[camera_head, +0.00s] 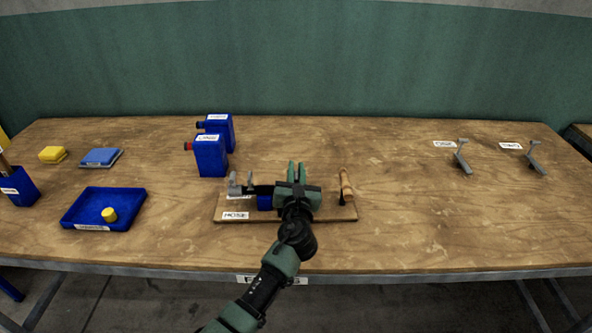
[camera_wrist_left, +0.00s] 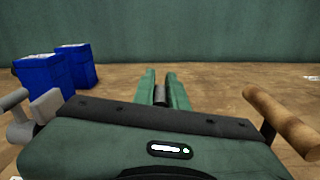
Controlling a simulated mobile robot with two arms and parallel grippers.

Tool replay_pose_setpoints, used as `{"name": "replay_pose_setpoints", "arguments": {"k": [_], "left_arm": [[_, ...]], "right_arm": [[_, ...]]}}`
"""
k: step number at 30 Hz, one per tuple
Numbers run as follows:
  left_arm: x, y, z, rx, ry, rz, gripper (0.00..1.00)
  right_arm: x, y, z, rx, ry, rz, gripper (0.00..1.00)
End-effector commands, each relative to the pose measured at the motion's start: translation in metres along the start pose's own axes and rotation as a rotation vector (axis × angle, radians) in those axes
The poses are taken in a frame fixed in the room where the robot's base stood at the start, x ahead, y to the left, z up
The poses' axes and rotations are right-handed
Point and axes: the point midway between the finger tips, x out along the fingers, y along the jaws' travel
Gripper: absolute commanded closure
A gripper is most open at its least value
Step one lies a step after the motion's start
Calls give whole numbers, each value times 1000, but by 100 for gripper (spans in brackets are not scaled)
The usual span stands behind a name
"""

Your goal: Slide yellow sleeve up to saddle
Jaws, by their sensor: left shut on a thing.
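My left gripper (camera_head: 296,173) is over the wooden board (camera_head: 345,212) at the middle of the table, its fingers pointing away from me. In the left wrist view, its green fingers (camera_wrist_left: 165,90) are shut on a dark grey cylindrical piece (camera_wrist_left: 160,95).
A grey metal fitting (camera_head: 234,184) and a wooden handle (camera_head: 346,184) stand at the board's two ends, flanking the gripper. Two blue containers (camera_head: 210,157) stand behind left. Grey brackets (camera_head: 462,157) are at the right.

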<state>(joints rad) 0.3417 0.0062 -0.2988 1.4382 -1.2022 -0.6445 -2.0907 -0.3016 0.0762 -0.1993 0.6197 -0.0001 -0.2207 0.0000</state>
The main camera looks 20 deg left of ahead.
Motion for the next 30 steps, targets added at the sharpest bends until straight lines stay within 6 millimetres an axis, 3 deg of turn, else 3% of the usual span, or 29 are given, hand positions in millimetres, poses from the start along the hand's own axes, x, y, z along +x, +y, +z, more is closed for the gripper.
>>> {"name": "replay_pose_setpoints", "arguments": {"k": [23, 30], "left_arm": [[0, 1, -1, 3, 1, 0, 100], [0, 39, -6, 7, 3, 3, 100]], "right_arm": [[-1, 4, 0, -3, 1, 5, 69], [-22, 5, -3, -3, 3, 5, 69]]}}
